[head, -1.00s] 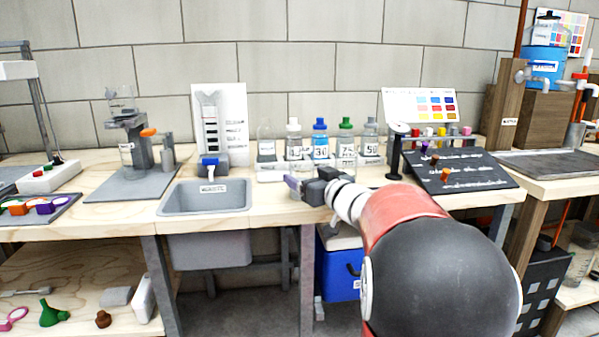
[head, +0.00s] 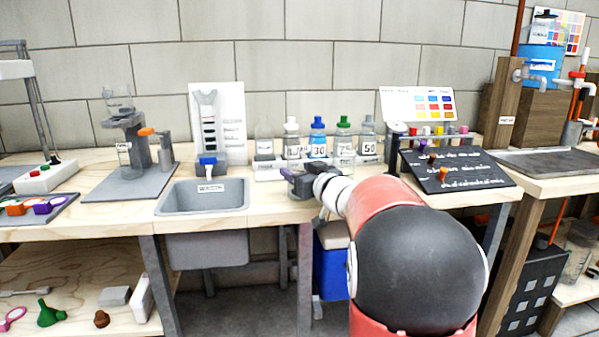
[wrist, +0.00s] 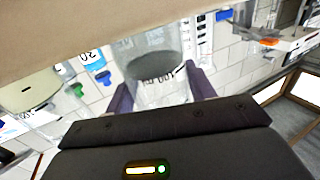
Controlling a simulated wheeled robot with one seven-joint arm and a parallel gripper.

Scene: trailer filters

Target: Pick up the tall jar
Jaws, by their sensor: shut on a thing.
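A clear tall jar (wrist: 158,72) with a printed dark marking sits between the two purple fingers of my gripper (wrist: 163,93) in the wrist view. The fingers press on its sides, so my gripper is shut on it. In the head view my gripper (head: 296,181) is at the front of the bench, right of the sink and in front of the bottle row. I cannot clearly make out the held jar there, as it is see-through against the bottles and bench.
Several labelled bottles (head: 318,140) stand in a row behind my gripper, with blue, green and white caps. The grey sink (head: 203,198) lies to the left. A black sloped board (head: 460,170) with coloured pegs lies to the right. The brick wall closes the back.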

